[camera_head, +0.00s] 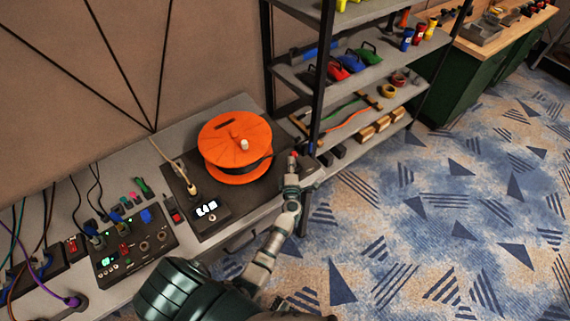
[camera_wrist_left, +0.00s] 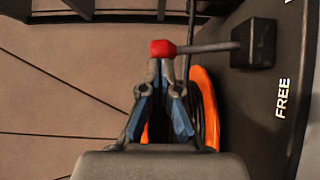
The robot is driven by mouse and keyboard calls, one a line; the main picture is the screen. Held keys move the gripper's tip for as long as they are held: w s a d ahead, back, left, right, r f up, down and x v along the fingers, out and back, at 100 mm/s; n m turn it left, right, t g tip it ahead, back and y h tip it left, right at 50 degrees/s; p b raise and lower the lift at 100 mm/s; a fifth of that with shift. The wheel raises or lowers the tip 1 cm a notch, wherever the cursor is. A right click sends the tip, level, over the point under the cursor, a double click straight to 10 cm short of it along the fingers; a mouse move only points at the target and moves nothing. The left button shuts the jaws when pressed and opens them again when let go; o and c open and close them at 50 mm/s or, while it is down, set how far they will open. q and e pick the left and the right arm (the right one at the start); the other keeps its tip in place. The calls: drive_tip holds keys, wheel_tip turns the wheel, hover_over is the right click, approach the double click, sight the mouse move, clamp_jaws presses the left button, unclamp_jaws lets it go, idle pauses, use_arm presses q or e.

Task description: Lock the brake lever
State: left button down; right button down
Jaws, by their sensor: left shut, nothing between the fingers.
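The brake lever shows in the left wrist view as a grey rod with a red knob (camera_wrist_left: 162,48), running to a dark pivot block (camera_wrist_left: 253,43). The word FREE is printed on the dark panel (camera_wrist_left: 283,135) beside the block. My left gripper (camera_wrist_left: 162,70) is shut and empty, its fingertips right at the red knob; I cannot tell whether they touch it. In the head view my left gripper (camera_head: 292,168) is at the right end of the bench, beside the orange cable reel (camera_head: 222,151). The lever is mostly hidden there.
A control box (camera_head: 135,248) with cables and a small display unit (camera_head: 208,211) stand left of the reel on the grey bench. A metal shelf (camera_head: 340,70) with tools and cans rises just right of my gripper. The carpet (camera_head: 440,230) at right is clear.

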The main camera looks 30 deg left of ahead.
use_arm(q)
drive_tip(key=shift+w+d+r+m+g+p, duration=0.1)
drive_tip(key=shift+w+r+m+g+p, duration=0.3)
drive_tip(key=shift+p, duration=1.05)
drive_tip(key=shift+w+d+r+m+g+p, duration=0.15)
drive_tip(key=shift+w+m+g+p, duration=0.3)
drive_tip(key=shift+p, duration=0.95)
drive_tip(key=shift+w+d+h+p, duration=0.1)
drive_tip(key=shift+w+h+p, duration=0.2)
drive_tip(key=shift+w+p, duration=0.1)
drive_tip(key=shift+w+d+f, duration=0.1)
drive_tip(key=shift+w+d, duration=0.1)
drive_tip(key=shift+w, duration=0.25)
drive_tip(key=shift+w+d, duration=0.2)
drive_tip(key=shift+w, duration=0.25)
drive_tip(key=shift+d, duration=0.1)
drive_tip(key=shift+w, duration=0.15)
drive_tip(key=shift+r, duration=0.2)
